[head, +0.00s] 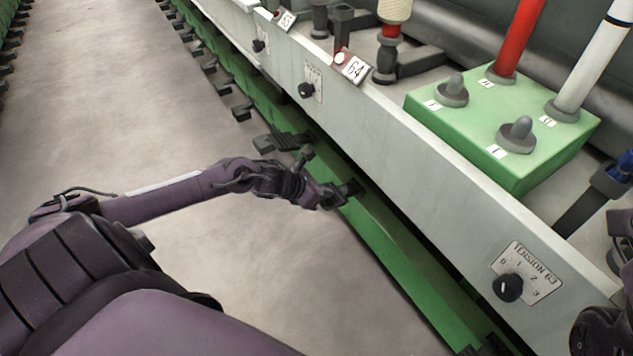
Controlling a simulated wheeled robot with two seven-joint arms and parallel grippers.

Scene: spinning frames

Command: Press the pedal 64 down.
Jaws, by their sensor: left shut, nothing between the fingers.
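The 64 label (355,68) is on the machine's top edge, with a dial (306,90) on the pale front panel below it. A dark pedal (277,142), which appears to be pedal 64, juts from the green rail (385,235) over the floor below that dial. I cannot tell whether it is raised or down. My left gripper (346,192) is shut and empty, beside the green rail, to the right of and nearer than the pedal. My left wrist partly overlaps the pedal's surroundings. My right gripper's fingers do not show.
More dark pedals (242,110) line the rail toward the back, and another (490,346) shows at the bottom edge. A green box (460,125) with grey knobs stands on the machine. The Tension 63 dial (508,288) is at lower right. The grey floor (130,95) at left is clear.

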